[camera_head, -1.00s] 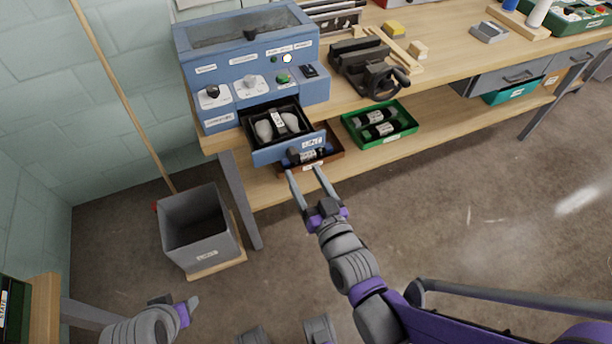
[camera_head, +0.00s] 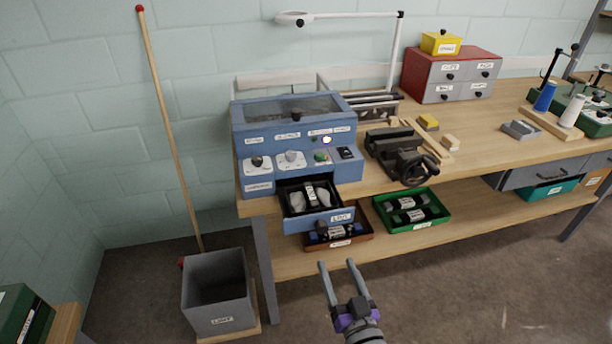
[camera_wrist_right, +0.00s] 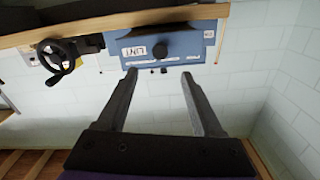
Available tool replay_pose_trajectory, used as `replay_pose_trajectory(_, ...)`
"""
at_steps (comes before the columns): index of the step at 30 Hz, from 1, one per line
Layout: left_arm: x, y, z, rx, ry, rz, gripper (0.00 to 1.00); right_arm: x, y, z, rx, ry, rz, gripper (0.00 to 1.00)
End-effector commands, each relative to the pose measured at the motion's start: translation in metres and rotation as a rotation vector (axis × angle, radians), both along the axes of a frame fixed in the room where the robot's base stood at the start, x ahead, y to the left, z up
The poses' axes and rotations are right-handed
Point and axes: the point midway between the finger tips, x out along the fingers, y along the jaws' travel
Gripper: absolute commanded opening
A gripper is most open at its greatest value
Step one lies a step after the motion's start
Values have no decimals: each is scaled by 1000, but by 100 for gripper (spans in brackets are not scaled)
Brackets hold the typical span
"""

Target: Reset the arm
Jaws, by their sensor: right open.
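My right gripper (camera_head: 336,264) is open and empty in the head view, below and in front of the shelf. Only its fingers, palm and wrist show at the bottom of the picture. In the wrist view its spread fingers (camera_wrist_right: 158,75) point toward the blue drawer front with a LINT label (camera_wrist_right: 145,48) and dark knob, with nothing between them. In the head view that drawer (camera_head: 305,225) stands pulled out of the blue machine (camera_head: 262,128), with a pale object in it. My left gripper is not in view.
A grey bin (camera_head: 215,290) stands at the lower left, with a long wooden pole (camera_head: 172,130) leaning on the wall behind it. A brown tray (camera_head: 345,242) and green tray (camera_head: 440,212) sit on the lower shelf. A black vise (camera_head: 395,150) stands on the bench. Open floor lies at right.

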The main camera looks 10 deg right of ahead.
Motion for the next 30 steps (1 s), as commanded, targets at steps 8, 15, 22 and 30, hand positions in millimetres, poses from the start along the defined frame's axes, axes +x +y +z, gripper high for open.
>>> replay_pose_trajectory(8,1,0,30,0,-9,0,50,-2,1,5,-43,189,26,68)
replay_pose_trajectory(15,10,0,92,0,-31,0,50,-50,-9,12,-143,699,66,68)
replay_pose_trajectory(22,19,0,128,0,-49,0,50,-111,-23,30,-192,1029,70,68)
replay_pose_trajectory(30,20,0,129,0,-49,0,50,-126,-26,30,-200,1096,70,68)
